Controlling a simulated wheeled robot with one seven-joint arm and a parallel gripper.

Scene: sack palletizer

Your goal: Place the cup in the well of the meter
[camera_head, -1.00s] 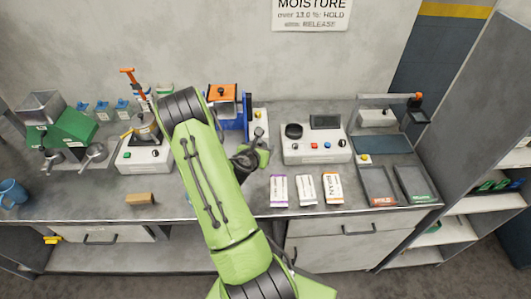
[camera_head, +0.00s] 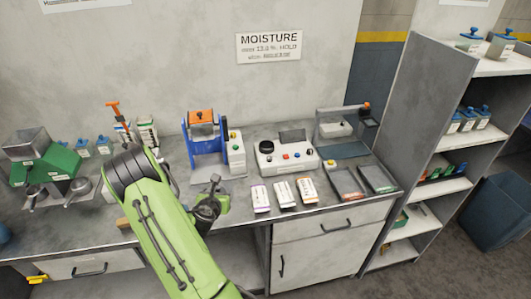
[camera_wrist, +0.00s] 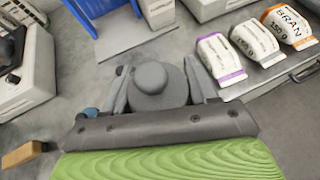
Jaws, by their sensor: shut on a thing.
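The cup (camera_wrist: 150,82) is a grey round piece with a knob-like top in the wrist view. My gripper (camera_wrist: 158,88) is shut on it, with a finger on each side. In the head view my gripper (camera_head: 208,207) is over the front part of the bench, left of the packets, and the cup is hard to make out there. The meter (camera_head: 287,158) is a white box with a black round part (camera_head: 266,147) at its top left, a dark display and coloured buttons. It stands behind the packets, right of and beyond my gripper. I cannot tell whether the black part is the well.
Three labelled packets (camera_head: 284,194) lie in front of the meter. A blue frame machine (camera_head: 205,145) stands behind my gripper. Dark trays (camera_head: 346,181) lie to the right. A wooden block (camera_wrist: 22,154) is at the wrist view's left. A shelf unit (camera_head: 420,150) stands at the right.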

